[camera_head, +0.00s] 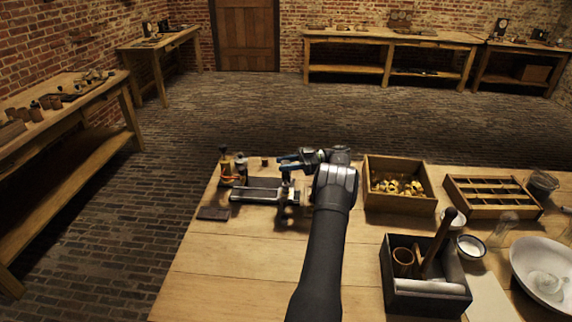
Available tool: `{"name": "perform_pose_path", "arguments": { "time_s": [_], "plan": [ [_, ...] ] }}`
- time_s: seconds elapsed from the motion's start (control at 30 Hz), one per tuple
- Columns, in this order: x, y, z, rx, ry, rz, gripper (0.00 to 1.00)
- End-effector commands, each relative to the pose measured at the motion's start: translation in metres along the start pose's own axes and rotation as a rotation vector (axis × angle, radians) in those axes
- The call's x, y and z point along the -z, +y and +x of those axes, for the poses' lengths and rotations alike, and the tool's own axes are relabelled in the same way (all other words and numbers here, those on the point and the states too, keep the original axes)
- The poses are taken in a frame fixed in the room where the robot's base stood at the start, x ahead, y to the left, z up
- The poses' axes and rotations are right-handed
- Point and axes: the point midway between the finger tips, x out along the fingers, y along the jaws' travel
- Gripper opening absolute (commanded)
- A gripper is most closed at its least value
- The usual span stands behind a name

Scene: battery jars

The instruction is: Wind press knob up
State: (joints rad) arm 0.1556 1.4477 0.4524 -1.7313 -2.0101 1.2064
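The press (258,190) appears to be the grey metal device lying along the far left part of the workbench, with a flat bed and upright parts at its right end. My gripper (288,161) is at that right end, reaching in from the right above the bench. Its fingers point left and sit over or against the upright part of the press. The knob is not clearly seen; my gripper and arm hide much of that end. The frame is too small to tell whether the fingers touch the knob or are open or shut.
Small bottles (225,166) stand left of the press, and a dark flat block (213,214) lies in front. Right of my arm are a wooden box (399,204) of brass pieces, a divided tray (468,184), a dark tool box (414,299) and a white bowl (520,262). The front left bench is clear.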

Motion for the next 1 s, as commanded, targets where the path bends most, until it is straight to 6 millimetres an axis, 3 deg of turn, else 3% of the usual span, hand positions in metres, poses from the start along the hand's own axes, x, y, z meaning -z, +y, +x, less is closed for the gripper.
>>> {"name": "perform_pose_path", "arguments": {
  "time_s": [0.1, 0.57, 1.0],
  "plan": [
    [0.0002, 0.0000, 0.0002, 0.000, 0.000, 0.000, 0.52],
    [0.0013, -0.0002, -0.0001, -0.036, 0.000, 0.000, 0.52],
    [0.0013, -0.0006, 0.0004, -0.273, 0.001, 0.001, 0.52]
  ]
}}
